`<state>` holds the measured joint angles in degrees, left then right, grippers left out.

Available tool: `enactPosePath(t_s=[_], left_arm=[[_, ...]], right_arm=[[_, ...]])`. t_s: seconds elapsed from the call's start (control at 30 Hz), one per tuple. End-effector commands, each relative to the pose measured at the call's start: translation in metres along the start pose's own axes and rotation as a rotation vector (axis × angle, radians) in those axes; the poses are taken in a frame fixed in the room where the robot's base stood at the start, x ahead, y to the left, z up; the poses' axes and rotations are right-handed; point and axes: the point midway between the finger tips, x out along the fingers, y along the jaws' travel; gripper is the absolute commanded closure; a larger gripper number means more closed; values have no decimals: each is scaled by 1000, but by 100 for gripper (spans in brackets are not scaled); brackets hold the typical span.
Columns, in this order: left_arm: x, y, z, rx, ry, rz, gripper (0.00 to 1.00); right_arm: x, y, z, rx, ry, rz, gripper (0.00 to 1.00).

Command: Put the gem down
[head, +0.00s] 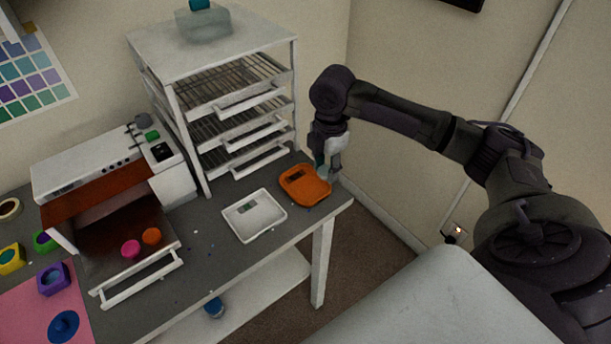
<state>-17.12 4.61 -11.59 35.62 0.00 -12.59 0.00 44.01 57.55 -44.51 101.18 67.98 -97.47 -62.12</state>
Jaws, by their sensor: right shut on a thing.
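I cannot tell whether the gem touches the scale or the table. My left gripper is not in view.
A white drying rack (174,135) stands behind. An open oven (112,165) at left holds pink (131,249) and orange (151,236) pieces. A pink mat (28,318) carries coloured moulds. Bare tabletop (215,262) lies in front.

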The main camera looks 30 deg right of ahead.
Motion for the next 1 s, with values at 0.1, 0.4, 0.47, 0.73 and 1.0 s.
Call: enactPosePath(t_s=[0.1, 0.4, 0.47, 0.73, 1.0], left_arm=[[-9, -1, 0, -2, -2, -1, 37], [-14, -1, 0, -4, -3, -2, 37], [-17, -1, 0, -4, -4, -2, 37], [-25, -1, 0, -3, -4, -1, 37], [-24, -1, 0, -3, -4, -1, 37]], right_arm=[[14, 26, -10, 1, 3, -1, 85], [37, 55, -17, 2, -1, -1, 85], [44, 55, -17, 2, -2, -3, 85], [75, 54, -17, 2, -2, -1, 85], [77, 54, -17, 2, -2, 0, 85]])
